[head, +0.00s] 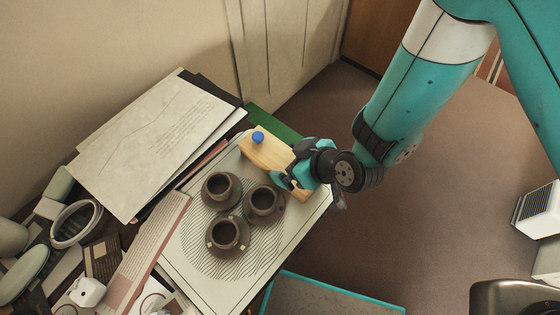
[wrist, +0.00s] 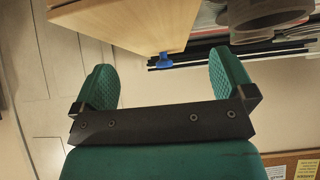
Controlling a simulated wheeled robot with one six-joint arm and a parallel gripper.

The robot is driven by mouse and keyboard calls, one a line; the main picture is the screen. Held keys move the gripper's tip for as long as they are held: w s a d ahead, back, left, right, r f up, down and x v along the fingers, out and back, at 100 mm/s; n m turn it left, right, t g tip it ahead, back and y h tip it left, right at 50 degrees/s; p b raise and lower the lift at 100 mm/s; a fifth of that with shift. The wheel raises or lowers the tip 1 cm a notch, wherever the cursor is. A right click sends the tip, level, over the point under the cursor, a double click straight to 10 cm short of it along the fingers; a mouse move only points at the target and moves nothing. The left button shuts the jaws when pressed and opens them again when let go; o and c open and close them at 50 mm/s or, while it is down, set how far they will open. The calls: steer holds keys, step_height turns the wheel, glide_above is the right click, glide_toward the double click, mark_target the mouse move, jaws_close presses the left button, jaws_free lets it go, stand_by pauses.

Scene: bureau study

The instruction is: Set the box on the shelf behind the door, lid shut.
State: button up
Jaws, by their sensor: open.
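The light wooden box (head: 268,152) lies at the far edge of a pale board on the cluttered desk, with a blue knob (head: 258,137) near its left end. Its top looks closed, though the lid seam is too small to tell. My gripper (head: 294,174) is at the box's right end and hides part of it. In the wrist view my gripper (wrist: 162,72) is open with nothing between its fingers. The box (wrist: 125,25) shows beyond them there, with the blue knob (wrist: 164,61) between the fingers in the picture. I cannot make out the shelf.
Papers (head: 155,140) and a pale ring (head: 75,223) crowd the desk's left. A cream panelled surface (head: 290,45) rises behind. The brown floor (head: 440,190) at right is largely clear.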

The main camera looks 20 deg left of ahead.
mark_target(281, 158)
steer(key=shift+w+p+x, duration=0.15)
steer(key=shift+p+x, duration=0.15)
steer(key=shift+x, duration=1.1)
steer(key=shift+w+p+x, duration=0.1)
steer(key=shift+p+x, duration=0.15)
steer(key=shift+x, duration=1.1)
steer(key=shift+d, duration=0.1)
steer(key=c, duration=1.1)
steer(key=shift+c, duration=0.2)
steer(key=shift+r, duration=0.2)
step_height(281, 158, up, 20)
steer(key=shift+f+b, duration=0.15)
steer(key=shift+b, duration=0.15)
